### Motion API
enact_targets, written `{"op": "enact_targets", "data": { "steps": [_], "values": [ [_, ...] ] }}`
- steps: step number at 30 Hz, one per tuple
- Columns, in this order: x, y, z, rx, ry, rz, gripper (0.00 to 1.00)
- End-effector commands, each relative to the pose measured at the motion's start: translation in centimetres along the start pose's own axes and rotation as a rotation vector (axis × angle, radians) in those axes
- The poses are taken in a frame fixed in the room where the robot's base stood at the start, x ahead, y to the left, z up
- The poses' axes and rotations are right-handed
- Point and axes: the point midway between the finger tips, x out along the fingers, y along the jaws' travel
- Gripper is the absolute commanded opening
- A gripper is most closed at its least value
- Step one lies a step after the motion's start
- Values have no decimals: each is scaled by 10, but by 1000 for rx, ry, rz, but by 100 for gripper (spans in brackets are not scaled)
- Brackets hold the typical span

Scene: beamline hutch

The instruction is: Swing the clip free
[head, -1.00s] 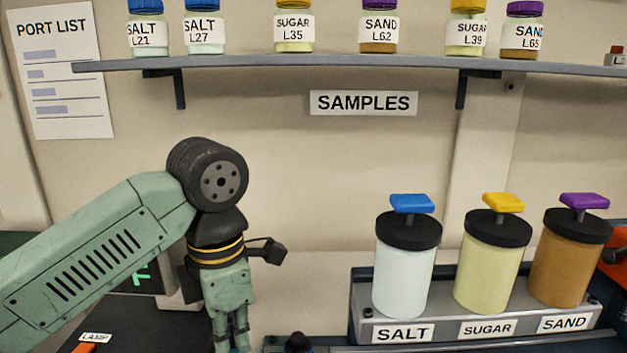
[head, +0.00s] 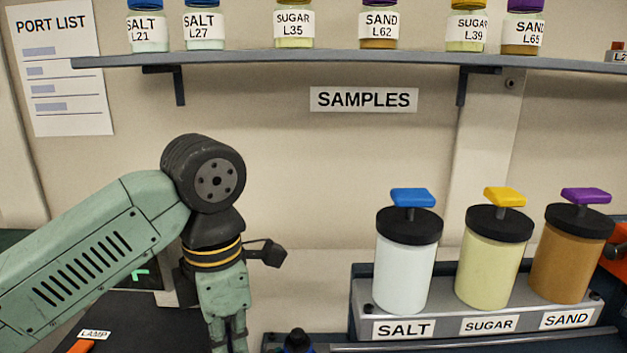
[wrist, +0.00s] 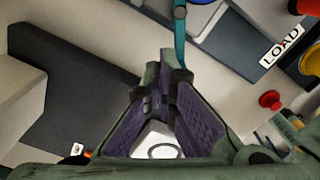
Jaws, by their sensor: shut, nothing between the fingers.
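My gripper (wrist: 165,78) points down and is shut. Its purple-padded fingers meet at the tips, and I see nothing held between them. A narrow teal strip (wrist: 180,30) runs from the top edge of the wrist view to just beyond the fingertips. It may be the clip, but I cannot tell for sure, nor whether the tips touch it. A pale part with a ring (wrist: 162,143) shows through the gap between the fingers. In the head view my gripper (head: 228,338) is at the lower edge, left of the canisters, with its tips cut off.
A rack holds the salt (head: 404,270), sugar (head: 489,265) and sand (head: 571,258) canisters at right. A shelf (head: 330,59) with several jars hangs above. In the wrist view a LOAD label (wrist: 281,46) and a red knob (wrist: 270,100) lie right of the fingers.

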Motion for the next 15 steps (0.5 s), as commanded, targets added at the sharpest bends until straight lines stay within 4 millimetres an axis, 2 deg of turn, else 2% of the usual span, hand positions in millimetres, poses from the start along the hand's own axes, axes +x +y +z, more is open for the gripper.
{"op": "enact_targets", "data": {
  "steps": [15],
  "values": [
    [0,-12,-2,0,0,1,0]
  ]
}}
